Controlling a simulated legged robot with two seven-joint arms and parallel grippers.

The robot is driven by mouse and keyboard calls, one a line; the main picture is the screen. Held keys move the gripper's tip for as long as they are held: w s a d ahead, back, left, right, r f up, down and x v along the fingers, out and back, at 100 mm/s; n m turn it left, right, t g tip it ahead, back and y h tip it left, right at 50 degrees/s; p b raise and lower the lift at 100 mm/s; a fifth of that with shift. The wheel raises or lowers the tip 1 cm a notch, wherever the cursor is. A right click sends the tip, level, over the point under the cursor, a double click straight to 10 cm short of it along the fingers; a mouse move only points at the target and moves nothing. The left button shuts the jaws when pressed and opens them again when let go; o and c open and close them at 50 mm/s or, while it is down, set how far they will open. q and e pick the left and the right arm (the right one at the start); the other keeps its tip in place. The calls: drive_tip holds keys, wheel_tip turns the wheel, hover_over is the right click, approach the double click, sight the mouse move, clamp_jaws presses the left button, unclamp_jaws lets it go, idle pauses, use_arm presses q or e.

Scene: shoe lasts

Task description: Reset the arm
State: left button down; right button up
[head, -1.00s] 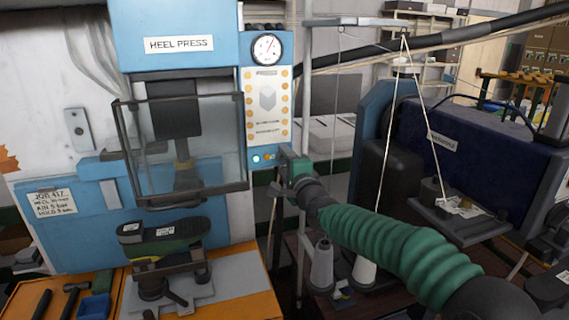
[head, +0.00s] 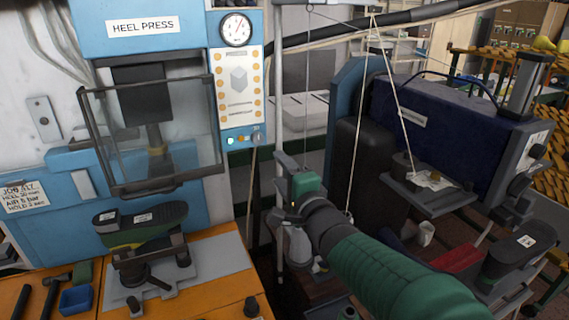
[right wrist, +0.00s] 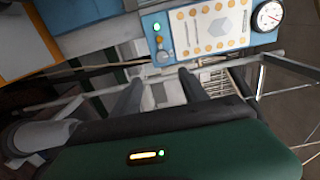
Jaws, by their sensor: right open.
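My right arm reaches in from the lower right of the head view, with its dark and green sleeve. My right gripper (head: 292,170) is beside the heel press, below and right of its control panel, and touches nothing that I can see. In the right wrist view its two dark fingers (right wrist: 158,92) stand apart with nothing between them. My left gripper is in neither view. The blue heel press (head: 142,25) stands at the left with its clear guard (head: 190,135) in front. A dark shoe last with a green part (head: 145,222) sits on a stand below the guard.
The press control panel (head: 238,90) and gauge (head: 236,28) are close to my right gripper. Thin cords hang from above near a dark blue machine (head: 450,120). An orange bench (head: 215,245) holds a blue tray (head: 76,300). Another dark last (head: 510,250) lies at the right.

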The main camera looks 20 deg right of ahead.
drive_tip(key=shift+s, duration=0.8)
drive_tip(key=shift+d, duration=0.1)
drive_tip(key=s+f+n+g+h, duration=0.1)
drive_tip(key=s+f+n+g, duration=0.4)
drive_tip(key=f, duration=0.7)
drive_tip(key=s+f+n+g, duration=0.4)
drive_tip(key=s+f+n, duration=0.1)
drive_tip(key=f, duration=0.6)
drive_tip(key=s+a+f+n+g, duration=0.2)
drive_tip(key=s+f+n+g, duration=0.4)
drive_tip(key=s+f, duration=0.4)
drive_tip(key=s+n, duration=0.1)
drive_tip(key=s, duration=0.3)
drive_tip(key=shift+a+f+n, duration=0.25)
drive_tip(key=shift+f+n, duration=0.1)
drive_tip(key=shift+n, duration=0.05)
